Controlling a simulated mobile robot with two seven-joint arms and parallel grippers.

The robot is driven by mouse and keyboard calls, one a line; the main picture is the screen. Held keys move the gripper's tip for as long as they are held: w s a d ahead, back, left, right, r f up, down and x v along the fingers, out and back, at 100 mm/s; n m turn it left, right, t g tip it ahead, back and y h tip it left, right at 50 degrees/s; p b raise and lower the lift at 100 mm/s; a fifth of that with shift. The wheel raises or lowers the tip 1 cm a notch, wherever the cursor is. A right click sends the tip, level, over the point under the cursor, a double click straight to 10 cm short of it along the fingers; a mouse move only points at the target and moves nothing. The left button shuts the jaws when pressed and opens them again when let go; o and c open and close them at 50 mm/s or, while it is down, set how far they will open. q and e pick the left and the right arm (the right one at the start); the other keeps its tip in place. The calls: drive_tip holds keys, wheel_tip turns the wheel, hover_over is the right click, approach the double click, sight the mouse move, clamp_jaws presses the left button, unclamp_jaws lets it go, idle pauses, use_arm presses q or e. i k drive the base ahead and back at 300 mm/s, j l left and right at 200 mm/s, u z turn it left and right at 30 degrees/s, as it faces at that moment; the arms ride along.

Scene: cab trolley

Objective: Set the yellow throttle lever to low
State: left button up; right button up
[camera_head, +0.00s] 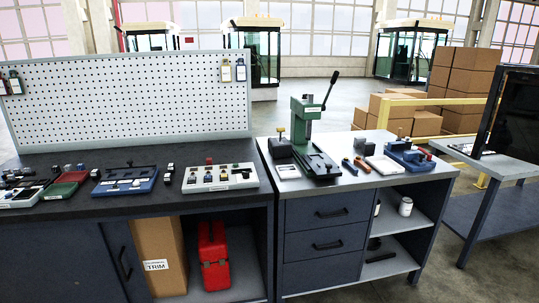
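A small yellow-topped upright piece (281,131) stands on a dark box (280,147) at the left of the right-hand bench, beside a green press. It may be the yellow throttle lever, but it is too small to be sure. Its setting cannot be read. A white panel (235,185) with several small dark, pale and red controls lies on the left workbench; no clear yellow lever can be picked out there. Neither of my grippers is in view.
The green press (306,125) has a long black handle rising right. A pegboard (120,97) stands behind. Cardboard boxes (462,75) are stacked at the back right.

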sight(278, 130)
drive_tip(key=i+j+z, duration=0.2)
drive_tip(key=i, duration=0.3)
drive_tip(key=i+l+z, duration=0.1)
drive_tip(key=i+z, duration=0.15)
drive_tip(key=i, duration=0.2)
drive_tip(key=i+z, duration=0.3)
drive_tip(key=i, duration=0.15)
